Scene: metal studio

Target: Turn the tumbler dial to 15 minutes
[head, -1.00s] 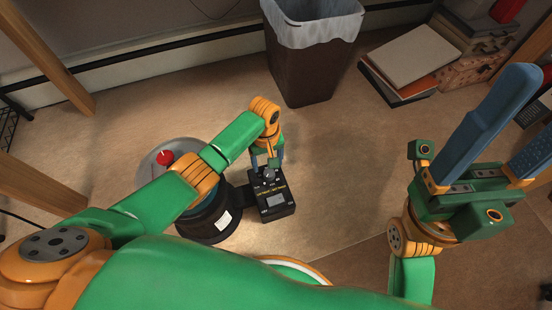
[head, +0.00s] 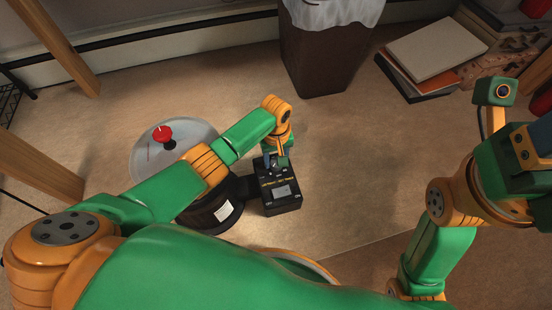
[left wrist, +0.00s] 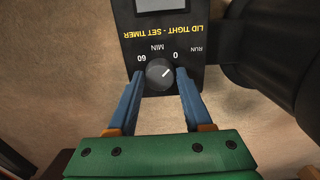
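The black timer box (head: 282,203) sits on the floor, attached to the round tumbler (head: 210,212). In the left wrist view the grey tumbler dial (left wrist: 160,74) is on the box's black face, below upside-down lettering. Its white pointer mark points to the upper right, toward the 0; the 60 is on the left. My left gripper (left wrist: 160,77) is open, its two blue fingers on either side of the dial with narrow gaps. In the head view my left gripper (head: 276,162) is at the box. My right gripper (head: 541,145) is partly cut off at the right edge.
A dark bin with a white liner (head: 325,60) stands behind. Books (head: 432,52) lie at the back right. The floor right of the box is clear.

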